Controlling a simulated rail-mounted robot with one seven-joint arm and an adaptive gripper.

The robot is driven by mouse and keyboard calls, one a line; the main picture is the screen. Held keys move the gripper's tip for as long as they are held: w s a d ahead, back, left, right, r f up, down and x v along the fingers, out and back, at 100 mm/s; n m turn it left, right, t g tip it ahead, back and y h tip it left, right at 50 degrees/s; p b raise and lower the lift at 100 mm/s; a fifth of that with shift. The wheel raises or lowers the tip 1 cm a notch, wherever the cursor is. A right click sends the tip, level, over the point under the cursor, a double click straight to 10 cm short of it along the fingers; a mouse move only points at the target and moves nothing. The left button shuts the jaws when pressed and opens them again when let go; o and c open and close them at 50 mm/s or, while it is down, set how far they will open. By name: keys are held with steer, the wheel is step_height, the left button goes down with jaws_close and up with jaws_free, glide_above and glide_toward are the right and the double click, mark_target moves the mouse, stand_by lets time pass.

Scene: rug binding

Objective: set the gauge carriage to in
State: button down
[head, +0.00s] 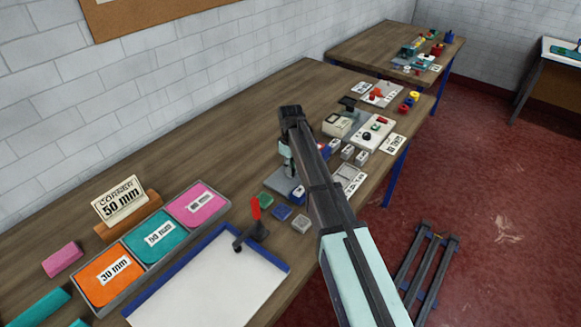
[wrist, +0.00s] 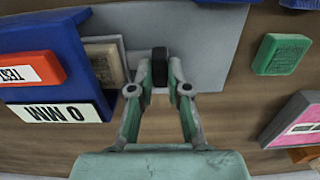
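In the wrist view my gripper (wrist: 161,78) has its two green-grey fingers close on either side of a small black knob (wrist: 160,62), which stands at the edge of a grey plate (wrist: 215,45). The fingers appear to touch the knob. I take it for the gauge carriage's grip; the carriage itself cannot be made out clearly. Beside it on the left is a blue block (wrist: 60,42) with a red TEST button (wrist: 30,69) and a white label reading "0 MM" upside down (wrist: 55,113).
A green block (wrist: 282,54) lies right of the plate in the wrist view. In the head view a white tray (head: 205,285), a red-handled tool (head: 255,215) and several colored sample bins (head: 155,240) lie nearer. Small fixtures (head: 370,135) crowd the bench beyond my arm.

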steer(key=shift+w+d+b, duration=0.15)
steer(key=shift+w+d, duration=0.4)
steer(key=shift+w, duration=0.15)
steer(key=shift+w+d+b, duration=0.15)
steer(key=shift+w+d, duration=0.35)
steer(key=shift+w, duration=0.2)
steer(key=c, duration=1.1)
jaws_free()
steer(key=shift+r, duration=0.15)
steer(key=shift+s+r, duration=0.1)
steer(key=shift+r, duration=3.85)
